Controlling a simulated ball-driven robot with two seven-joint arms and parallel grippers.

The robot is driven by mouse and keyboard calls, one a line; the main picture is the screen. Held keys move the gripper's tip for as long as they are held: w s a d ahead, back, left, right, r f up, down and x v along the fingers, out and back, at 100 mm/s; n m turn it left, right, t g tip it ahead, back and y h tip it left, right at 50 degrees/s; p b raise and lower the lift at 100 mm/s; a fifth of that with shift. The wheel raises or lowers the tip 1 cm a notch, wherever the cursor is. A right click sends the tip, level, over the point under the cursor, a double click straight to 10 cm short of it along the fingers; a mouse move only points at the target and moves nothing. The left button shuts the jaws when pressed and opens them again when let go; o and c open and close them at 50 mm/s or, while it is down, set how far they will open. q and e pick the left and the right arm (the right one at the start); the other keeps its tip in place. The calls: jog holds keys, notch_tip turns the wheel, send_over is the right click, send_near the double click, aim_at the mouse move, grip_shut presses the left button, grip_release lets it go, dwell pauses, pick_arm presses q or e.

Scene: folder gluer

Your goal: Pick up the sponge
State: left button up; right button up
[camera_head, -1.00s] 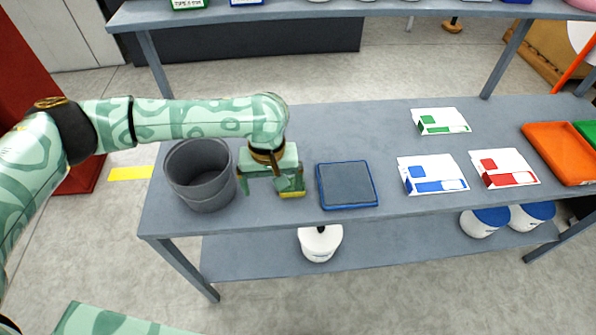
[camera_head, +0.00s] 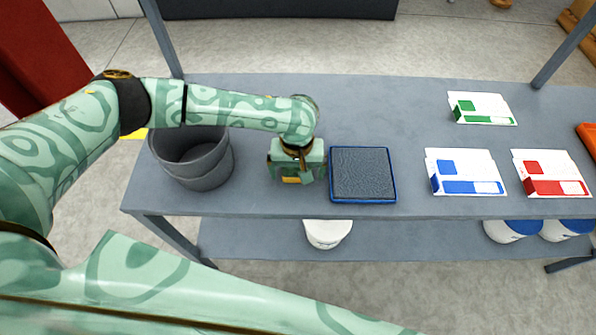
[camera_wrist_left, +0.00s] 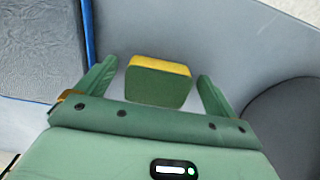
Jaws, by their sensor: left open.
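The sponge (camera_wrist_left: 157,82) is a small block with a yellow strip and a dark green face. In the left wrist view it lies on the grey table between the two spread fingers, with a gap on each side. My left gripper (camera_head: 297,178) is open and points down over the table, between the grey bin and the blue-rimmed tray. In the head view the gripper hides most or all of the sponge; I cannot tell whether the yellow patch there is sponge or gripper. My right gripper is not in view.
The grey bin (camera_head: 190,162) stands left of the gripper. The blue-rimmed tray (camera_head: 362,201) lies close on its right. Boxes marked blue (camera_head: 465,172), red (camera_head: 551,174) and green (camera_head: 482,108) lie further right. The table behind the gripper is clear.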

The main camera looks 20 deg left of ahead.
pick_arm(q)
jog(key=shift+f, duration=0.3)
jog(key=shift+r, duration=0.15)
jog(key=shift+c, duration=0.6)
jog(key=c, duration=0.9)
